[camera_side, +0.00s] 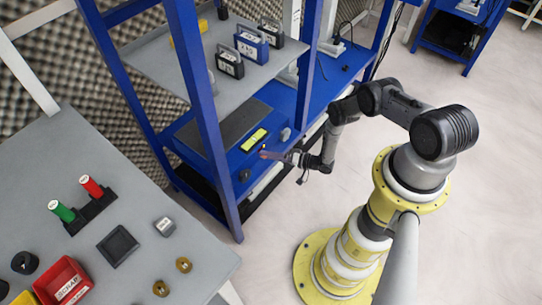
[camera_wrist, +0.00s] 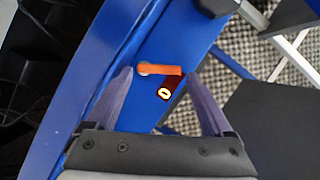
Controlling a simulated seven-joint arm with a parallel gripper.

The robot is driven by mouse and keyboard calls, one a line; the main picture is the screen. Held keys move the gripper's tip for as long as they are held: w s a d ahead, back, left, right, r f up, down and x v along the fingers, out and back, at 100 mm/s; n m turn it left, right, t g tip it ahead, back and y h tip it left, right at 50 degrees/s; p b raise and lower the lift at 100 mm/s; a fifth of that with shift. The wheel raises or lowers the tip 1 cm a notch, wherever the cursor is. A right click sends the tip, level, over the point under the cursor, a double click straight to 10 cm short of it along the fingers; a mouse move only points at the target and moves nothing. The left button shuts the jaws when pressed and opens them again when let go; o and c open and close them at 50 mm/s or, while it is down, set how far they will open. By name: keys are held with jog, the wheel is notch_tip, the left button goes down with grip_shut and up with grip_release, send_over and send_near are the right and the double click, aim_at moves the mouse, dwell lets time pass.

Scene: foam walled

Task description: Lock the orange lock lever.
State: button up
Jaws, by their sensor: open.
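The orange lock lever (camera_wrist: 160,71) shows in the wrist view as a short bar lying across the blue surface, with a grey round end at its left. Just below it is a dark red-brown tag (camera_wrist: 167,92) with a pale ring-shaped mark. My gripper (camera_wrist: 160,76) is open, with one finger on each side of the lever. I cannot tell whether a finger touches it. In the side view my gripper (camera_side: 272,155) is at the front edge of the blue shelf, by a small orange spot; the lever's detail is too small to read there.
Blue rack posts (camera_side: 205,110) stand close to the left of my gripper. A grey table (camera_side: 150,205) with several parts stands front left.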

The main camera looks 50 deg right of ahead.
jog(key=shift+f, duration=0.1)
jog(key=n+h, duration=0.1)
jog(key=n, duration=0.1)
jog(key=a+n+g+h, duration=0.1)
jog(key=n, duration=0.1)
jog(key=shift+a+n, duration=0.2)
jog(key=shift+n, duration=0.1)
jog(key=n+h, duration=0.1)
jog(key=n, duration=0.1)
jog(key=a+f+n+h, duration=0.1)
jog(key=n+h, duration=0.1)
jog(key=shift+a, duration=0.1)
jog(key=r+v, duration=0.1)
jog(key=v, duration=1.3)
notch_tip(320, 180, up, 22)
jog(key=shift+w+r, duration=0.2)
jog(key=shift+a, duration=0.1)
